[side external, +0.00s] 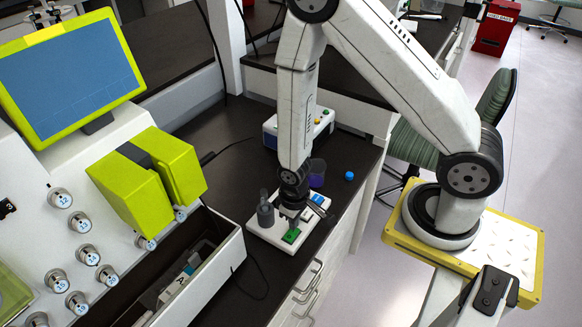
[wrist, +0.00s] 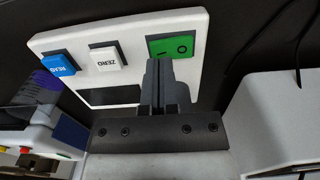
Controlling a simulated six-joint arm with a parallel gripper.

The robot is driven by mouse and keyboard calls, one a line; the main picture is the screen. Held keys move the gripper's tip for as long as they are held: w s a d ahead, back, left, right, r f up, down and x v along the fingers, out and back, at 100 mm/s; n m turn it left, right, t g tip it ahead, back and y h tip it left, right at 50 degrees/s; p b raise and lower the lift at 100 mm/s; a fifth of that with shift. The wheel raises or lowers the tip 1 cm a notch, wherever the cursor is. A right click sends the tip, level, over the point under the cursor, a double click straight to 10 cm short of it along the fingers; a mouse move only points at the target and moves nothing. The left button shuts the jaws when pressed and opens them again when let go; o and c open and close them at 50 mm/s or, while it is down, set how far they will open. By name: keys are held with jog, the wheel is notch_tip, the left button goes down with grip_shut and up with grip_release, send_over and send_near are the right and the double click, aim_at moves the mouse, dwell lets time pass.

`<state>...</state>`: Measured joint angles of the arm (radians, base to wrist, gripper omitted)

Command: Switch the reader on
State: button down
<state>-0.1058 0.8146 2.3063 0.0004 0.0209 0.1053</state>
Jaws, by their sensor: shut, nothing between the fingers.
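The reader (side external: 263,232) is a white flat unit on the dark bench in the side view; its white face also shows in the wrist view (wrist: 75,42). It has a green switch (wrist: 170,46) marked with a circle, which also shows in the side view (side external: 291,236). Beside it are a white ZERO button (wrist: 107,56), a blue READ button (wrist: 58,64) and a dark display (wrist: 110,97). My gripper (wrist: 160,64) is shut and empty. Its fingertips overlap the lower edge of the green switch in the wrist view; I cannot tell whether they touch it.
Behind are a purple cup (side external: 317,175), a blue cap (side external: 349,176) and a white box with coloured buttons (side external: 322,122). A large white machine with a lime screen frame (side external: 70,75) and open trough stands left.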

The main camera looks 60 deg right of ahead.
jog(key=shift+f, duration=0.65)
dwell(0.6)
jog(key=shift+r, duration=3.5)
jog(key=shift+r, duration=0.15)
jog(key=d+r+t, duration=0.2)
jog(key=d+r, duration=0.1)
jog(key=r, duration=1)
jog(key=shift+s+r+t, duration=0.15)
jog(key=shift+r+t, duration=0.15)
jog(key=shift+r, duration=0.05)
jog(key=shift+f, duration=0.1)
